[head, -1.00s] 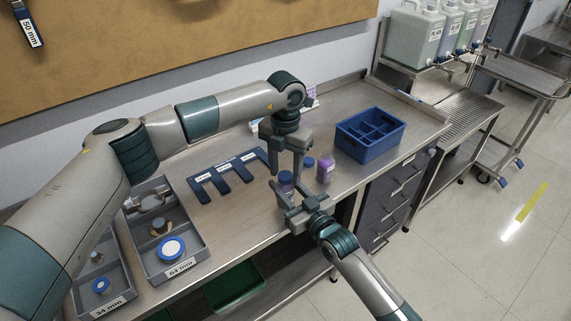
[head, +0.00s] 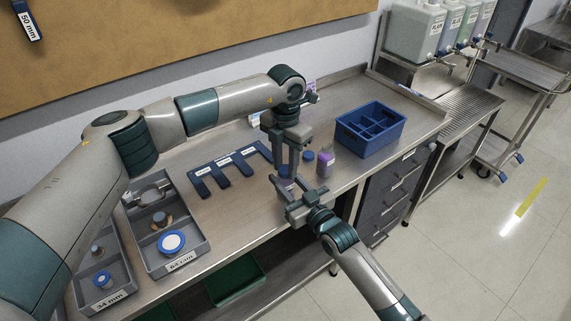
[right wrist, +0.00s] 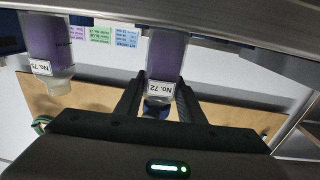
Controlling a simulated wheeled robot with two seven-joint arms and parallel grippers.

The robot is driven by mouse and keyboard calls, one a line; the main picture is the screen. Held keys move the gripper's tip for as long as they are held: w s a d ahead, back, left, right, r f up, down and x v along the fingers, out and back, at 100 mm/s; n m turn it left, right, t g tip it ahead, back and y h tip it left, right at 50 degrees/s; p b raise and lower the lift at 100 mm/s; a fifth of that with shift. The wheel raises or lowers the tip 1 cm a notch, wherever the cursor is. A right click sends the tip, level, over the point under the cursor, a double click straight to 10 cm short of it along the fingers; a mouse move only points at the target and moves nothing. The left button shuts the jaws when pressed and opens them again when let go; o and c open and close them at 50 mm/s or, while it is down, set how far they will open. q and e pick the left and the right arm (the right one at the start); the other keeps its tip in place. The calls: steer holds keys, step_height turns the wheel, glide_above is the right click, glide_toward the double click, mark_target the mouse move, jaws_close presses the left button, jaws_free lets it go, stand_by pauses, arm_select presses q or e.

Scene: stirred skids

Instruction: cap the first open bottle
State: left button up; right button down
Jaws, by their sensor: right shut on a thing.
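My right gripper (head: 290,189) is shut on a purple-filled bottle marked No. 72 (right wrist: 166,60), at the bench's front edge. In the right wrist view this bottle appears upside down between the fingers, with a blue round thing (right wrist: 156,108) by its neck end. I cannot tell whether that is a cap seated on it. My left gripper (head: 287,172) points down directly over this bottle and hides its top; its jaw opening is unclear. A second purple bottle (head: 325,165), with a clear neck and no cap visible, stands just right. A small blue cap (head: 309,156) lies behind them.
A blue divided crate (head: 370,147) stands at the right of the bench. A dark blue slotted holder (head: 205,176) lies behind left. Grey trays marked 64 mm (head: 203,249) and 34 mm (head: 128,285) hold caps. Bare bench lies between holder and bottles.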

arm_select(q)
steer(key=o, duration=0.4)
steer(key=shift+o, duration=0.2)
step_height(320, 180, up, 12)
stand_by(0.5)
arm_select(e)
steer(key=c, duration=1.1)
jaws_free()
